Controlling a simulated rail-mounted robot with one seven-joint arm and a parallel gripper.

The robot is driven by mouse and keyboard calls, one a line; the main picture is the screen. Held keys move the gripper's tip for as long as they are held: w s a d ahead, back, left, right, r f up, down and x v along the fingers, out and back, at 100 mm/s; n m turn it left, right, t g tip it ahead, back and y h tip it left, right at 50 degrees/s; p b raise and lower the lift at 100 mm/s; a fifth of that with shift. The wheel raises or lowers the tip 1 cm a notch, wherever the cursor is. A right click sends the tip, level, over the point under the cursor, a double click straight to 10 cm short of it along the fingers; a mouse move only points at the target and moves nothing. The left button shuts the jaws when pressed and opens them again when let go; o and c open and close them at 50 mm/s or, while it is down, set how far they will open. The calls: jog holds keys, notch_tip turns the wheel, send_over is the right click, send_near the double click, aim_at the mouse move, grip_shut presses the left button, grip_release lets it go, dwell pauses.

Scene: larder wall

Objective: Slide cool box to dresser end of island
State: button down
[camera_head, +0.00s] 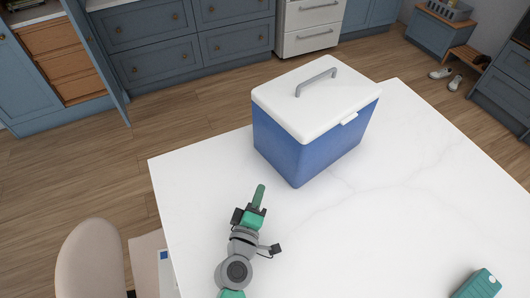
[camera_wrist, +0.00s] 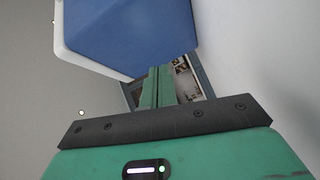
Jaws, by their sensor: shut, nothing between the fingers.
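The cool box (camera_head: 306,146) has a blue body, a white lid and a grey handle on top. It stands upright on the white island (camera_head: 400,215), near the far edge. In the wrist view the blue side of the cool box (camera_wrist: 150,25) fills the top, just beyond my fingers. My gripper (camera_head: 260,190) is in front of the box, a little left of its near bottom corner. Its green fingers (camera_wrist: 157,85) are shut together with nothing between them. A strip of white top shows between fingers and box in the head view, so they look apart.
A green-grey object (camera_head: 478,284) lies on the island at the lower right. The top right of the box is clear. A beige chair (camera_head: 90,262) stands by the left edge. Blue drawers (camera_head: 155,62) line the back, and a dark blue unit (camera_head: 505,85) stands at far right.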

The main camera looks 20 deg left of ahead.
aim_at(278, 157)
jog(key=a+n, duration=0.1)
jog(key=s+a+n, duration=0.1)
jog(key=n, duration=0.1)
jog(key=shift+s+a+f+n+y, duration=0.15)
jog(key=shift+s+a+n+y, duration=0.15)
jog(key=shift+s+a, duration=0.1)
jog(key=w, duration=0.3)
jog(key=w+a+b, duration=0.1)
jog(key=w, duration=0.5)
jog(key=shift+w+a, duration=0.15)
jog(key=shift+w, duration=0.15)
jog(key=w+d, duration=0.2)
jog(key=w, duration=0.1)
jog(key=shift+b, duration=0.3)
jog(key=shift+w+d, duration=0.2)
jog(key=shift+w, duration=0.1)
jog(key=shift+w, duration=0.1)
jog(key=shift+w+d+f+b, duration=0.15)
jog(key=shift+w+d+b, duration=0.8)
jog(key=shift+w, duration=0.3)
jog(key=shift+w+d, duration=0.15)
jog(key=shift+w, duration=0.05)
jog(key=shift+s, duration=0.15)
